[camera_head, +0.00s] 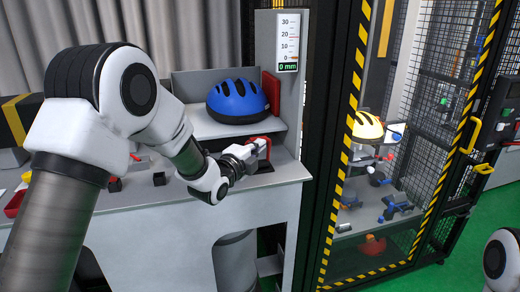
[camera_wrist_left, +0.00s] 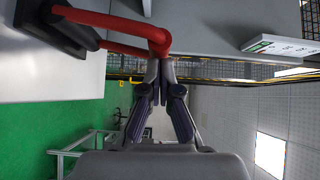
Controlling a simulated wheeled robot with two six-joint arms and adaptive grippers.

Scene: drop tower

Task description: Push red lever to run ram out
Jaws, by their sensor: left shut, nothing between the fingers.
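The red lever (camera_head: 266,139) is a bent red bar on a dark base, on the grey bench below the blue helmet. In the left wrist view the lever (camera_wrist_left: 118,22) comes from its black mount at the upper left, its rounded end right at my fingertips. My left gripper (camera_head: 256,147) is shut and empty. Its closed fingers (camera_wrist_left: 160,64) meet the lever's end or lie very close to it; I cannot tell whether they touch. The gripper partly hides the lever in the head view. I cannot clearly make out the ram. My right gripper is out of view.
A blue helmet (camera_head: 237,98) sits on a shelf beside a red plate (camera_head: 271,92). A gauge (camera_head: 287,42) above it reads 0 mm. A yellow helmet (camera_head: 367,125) is in the cage with yellow-and-black striped posts (camera_head: 344,150) at the right. Small black blocks (camera_head: 159,179) lie on the bench.

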